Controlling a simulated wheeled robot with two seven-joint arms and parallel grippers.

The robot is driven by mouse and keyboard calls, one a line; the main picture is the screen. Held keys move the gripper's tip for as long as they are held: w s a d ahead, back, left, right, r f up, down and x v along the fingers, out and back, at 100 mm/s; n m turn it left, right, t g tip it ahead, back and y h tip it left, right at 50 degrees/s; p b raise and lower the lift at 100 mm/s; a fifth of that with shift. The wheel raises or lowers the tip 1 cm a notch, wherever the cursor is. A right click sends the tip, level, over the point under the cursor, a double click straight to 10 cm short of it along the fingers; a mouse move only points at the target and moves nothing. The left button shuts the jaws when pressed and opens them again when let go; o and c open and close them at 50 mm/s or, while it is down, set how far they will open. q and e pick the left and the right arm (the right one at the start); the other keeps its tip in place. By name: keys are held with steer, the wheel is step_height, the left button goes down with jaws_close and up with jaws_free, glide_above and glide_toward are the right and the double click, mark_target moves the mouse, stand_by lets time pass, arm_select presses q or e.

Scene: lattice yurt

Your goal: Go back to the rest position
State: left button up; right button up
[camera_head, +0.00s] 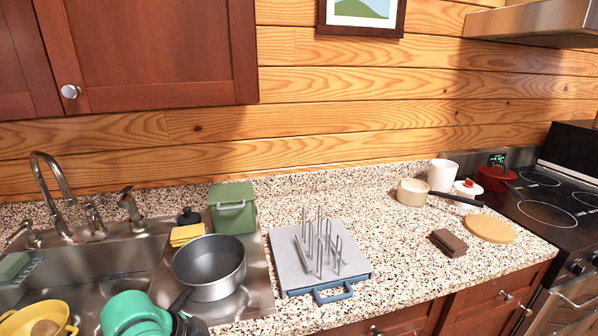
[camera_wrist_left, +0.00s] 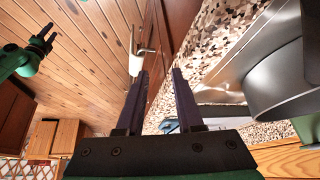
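My left gripper (camera_wrist_left: 158,72) shows in the left wrist view with its two dark fingers apart and nothing between them. It is beside the counter front, with a metal pot (camera_wrist_left: 285,75) to its right in the picture. My right gripper (camera_wrist_left: 47,35) is small at the upper left of that view, its dark fingers looking spread and empty at the end of a green arm. Neither gripper's fingers show in the head view. A green and black part at its bottom edge looks like my left arm.
The grey saucepan (camera_head: 209,262) stands by the sink, near a yellow colander (camera_head: 38,318) and green canister (camera_head: 232,208). A pegged rack (camera_head: 290,262) stands on the counter (camera_head: 400,260). A brown cloth (camera_head: 448,242), round board (camera_head: 489,229) and stove (camera_head: 560,205) are at right.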

arm_select(q)
steer(key=s+a+f+n+y, duration=0.4)
steer(key=s+a+f+n, duration=0.3)
steer(key=s+f+n, duration=0.35)
step_height(320, 180, down, 20)
steer(key=s+m+g, duration=0.1)
steer(key=s, duration=0.1)
steer(key=s+a+f+g, duration=0.1)
steer(key=s+a+f, duration=0.2)
steer(key=s+f, duration=1.3)
steer(key=shift+s+f+g, duration=0.3)
steer(key=shift+s+f, duration=0.1)
steer(key=shift+s, duration=0.25)
